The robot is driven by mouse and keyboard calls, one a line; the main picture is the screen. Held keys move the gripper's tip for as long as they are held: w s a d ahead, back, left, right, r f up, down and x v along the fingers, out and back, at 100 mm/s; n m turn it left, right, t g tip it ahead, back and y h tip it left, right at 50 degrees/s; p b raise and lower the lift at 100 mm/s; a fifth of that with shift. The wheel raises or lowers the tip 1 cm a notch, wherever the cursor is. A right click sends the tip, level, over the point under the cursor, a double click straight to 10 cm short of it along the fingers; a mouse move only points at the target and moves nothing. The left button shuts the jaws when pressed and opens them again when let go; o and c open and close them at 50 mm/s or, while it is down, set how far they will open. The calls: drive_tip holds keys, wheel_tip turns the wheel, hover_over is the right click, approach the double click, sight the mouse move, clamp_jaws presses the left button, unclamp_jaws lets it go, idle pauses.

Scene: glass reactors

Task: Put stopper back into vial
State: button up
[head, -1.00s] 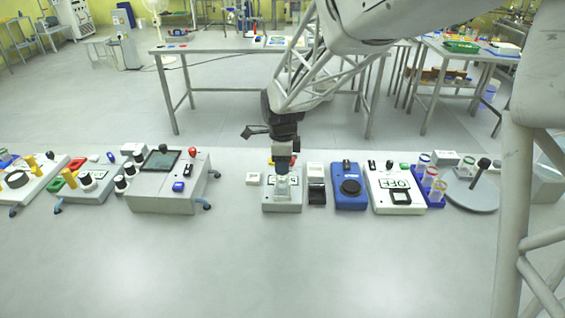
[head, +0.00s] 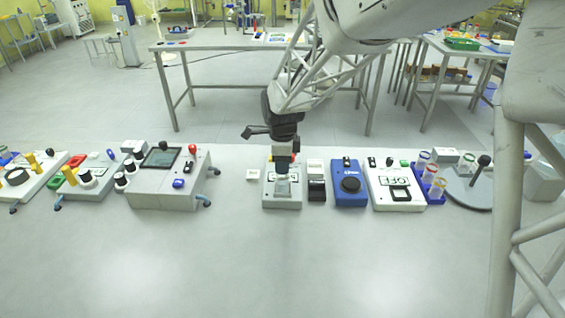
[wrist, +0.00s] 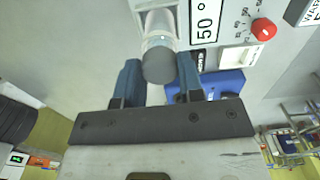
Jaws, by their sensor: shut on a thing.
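The stopper (wrist: 158,66) is a grey round cap between the two blue fingers of my gripper (wrist: 158,78) in the wrist view. My gripper is shut on it. The clear glass vial (wrist: 158,20) shows directly beyond the stopper, in line with it. I cannot tell how far the stopper is inside the vial's neck. In the head view my gripper (head: 284,160) points down over the vial (head: 283,187), which is at a white device (head: 283,204) with a display. The stopper is not clear in the head view.
In the wrist view a display reading 50 (wrist: 207,20) and a red knob (wrist: 264,29) lie right of the vial. In the head view a blue device (head: 350,185) and an OFF device (head: 395,190) stand to the right. The floor in front is clear.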

drive_tip(key=shift+f, duration=0.45)
idle(0.4)
drive_tip(key=o, duration=1)
drive_tip(key=shift+o, duration=0.5)
drive_tip(key=shift+o, duration=1.2)
drive_tip(key=shift+r, duration=0.25)
drive_tip(key=shift+r, duration=3.3)
